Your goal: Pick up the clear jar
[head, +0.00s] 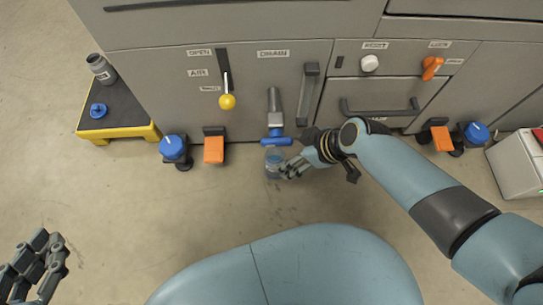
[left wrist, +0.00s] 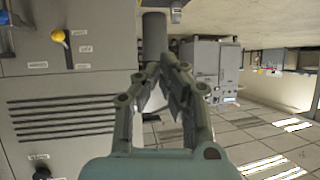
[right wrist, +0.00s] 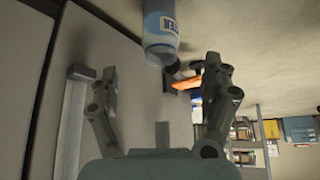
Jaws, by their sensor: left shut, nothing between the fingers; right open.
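The clear jar (head: 272,160) stands on the floor under the drain pipe and its blue valve handle (head: 277,142). In the right wrist view a clear jar with a blue-and-white label (right wrist: 160,28) shows at the top, beyond the fingertips. My right gripper (head: 291,168) is open just right of the jar, its fingers partly overlapping it in the head view; contact cannot be told. The open fingers also show in the right wrist view (right wrist: 162,72). My left gripper (head: 45,258) is shut and empty at the lower left, far from the jar; it also shows in the left wrist view (left wrist: 158,76).
The grey machine front (head: 270,70) rises behind the jar. A yellow-edged platform (head: 120,137) at left bears a grey bottle (head: 102,70) and a blue cap (head: 98,110). Orange pedals (head: 214,150) and blue knobs (head: 173,147) flank the drain.

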